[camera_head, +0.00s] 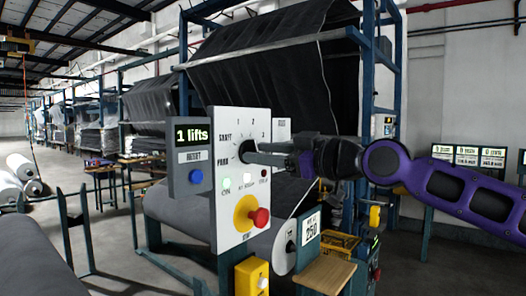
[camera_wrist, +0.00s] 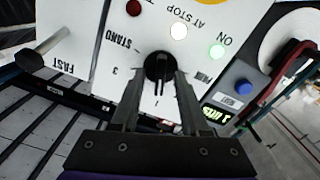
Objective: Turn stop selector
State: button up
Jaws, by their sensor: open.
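The stop selector is a black round knob (camera_wrist: 158,62) on a white panel (camera_head: 232,120) marked SHAFT, PARK and numbers. In the head view the knob (camera_head: 247,147) is partly hidden by my gripper (camera_head: 264,153), which reaches in from the right. In the wrist view the fingers of my gripper (camera_wrist: 159,80) stand on either side of the knob, open. I cannot tell whether they touch it. The knob's pointer direction is unclear. A display (camera_head: 191,134) left of the panel reads "1 lifts".
Below the knob are indicator lamps, one lit green (camera_head: 227,187), and a red mushroom button (camera_head: 259,217) on yellow. A blue button (camera_head: 196,177) sits under the display. In the wrist view, a metal handle (camera_wrist: 42,46) stands out at left near FAST.

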grip_shut()
jog(key=shift+m+b, duration=0.3)
jog(key=shift+b, duration=0.05)
dwell(0.3)
jog(key=m+b, duration=0.6)
jog(key=m, duration=0.9)
jog(key=shift+w, duration=0.2)
dwell(0.4)
